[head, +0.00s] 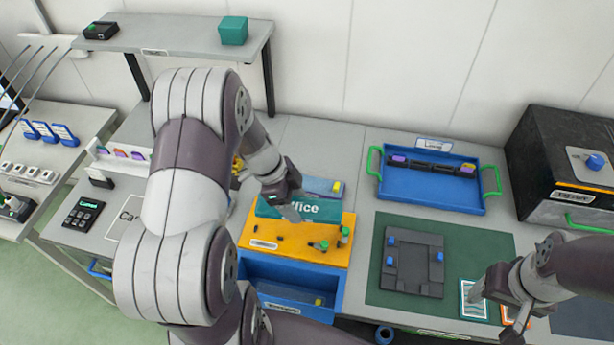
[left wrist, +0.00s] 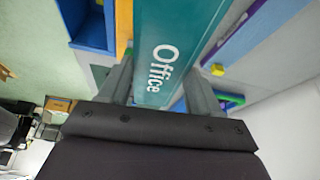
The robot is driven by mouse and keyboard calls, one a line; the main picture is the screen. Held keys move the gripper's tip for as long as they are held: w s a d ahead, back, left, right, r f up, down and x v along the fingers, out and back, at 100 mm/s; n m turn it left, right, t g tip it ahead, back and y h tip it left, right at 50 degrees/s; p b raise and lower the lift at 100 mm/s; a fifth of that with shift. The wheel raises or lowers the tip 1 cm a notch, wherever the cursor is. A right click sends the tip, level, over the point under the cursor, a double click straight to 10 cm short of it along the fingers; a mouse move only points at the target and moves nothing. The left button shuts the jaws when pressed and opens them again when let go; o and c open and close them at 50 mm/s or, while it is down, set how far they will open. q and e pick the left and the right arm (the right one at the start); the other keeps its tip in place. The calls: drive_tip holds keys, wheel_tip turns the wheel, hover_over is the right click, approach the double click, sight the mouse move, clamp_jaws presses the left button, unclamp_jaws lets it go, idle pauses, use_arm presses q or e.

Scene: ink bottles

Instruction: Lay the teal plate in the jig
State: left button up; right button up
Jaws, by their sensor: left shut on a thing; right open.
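The teal plate (head: 318,209) with white "Office" lettering is held in my left gripper (head: 287,207), whose jaws are shut on it. In the left wrist view, the plate (left wrist: 175,40) runs away between the two fingers. It is above the back part of the yellow-orange board (head: 290,252); I cannot tell the exact gap. A dark grey fixture with blue blocks (head: 412,265), which looks like the jig, lies empty on the green mat (head: 385,292) to the right. My right gripper (head: 497,295) is open and empty over the right part of the mat.
The orange board carries small green and dark pegs. A blue bin (head: 285,275) sits in front of it. A blue tray with green handles (head: 430,192) lies behind the mat, and a black machine (head: 560,165) stands at right. Small framed cards (head: 473,300) lie near my right gripper.

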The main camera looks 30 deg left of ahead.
use_arm(q)
drive_tip(key=shift+f+m, duration=0.2)
drive_tip(key=shift+m, duration=0.2)
drive_tip(key=shift+a+f+g, duration=0.1)
drive_tip(key=shift+f+g, duration=0.05)
drive_tip(key=shift+g, duration=0.15)
wheel_tip(320, 180, down, 4)
drive_tip(key=b, duration=0.2)
drive_tip(key=shift+b, duration=0.35)
drive_tip(key=shift+w+a+f, duration=0.1)
drive_tip(key=shift+f, duration=0.3)
drive_tip(key=shift+a+f, duration=0.1)
drive_tip(key=shift+f, duration=0.2)
drive_tip(key=shift+r, duration=0.1)
drive_tip(key=shift+b, duration=0.3)
drive_tip(key=shift+f+b, duration=0.25)
drive_tip(key=shift+b, duration=0.25)
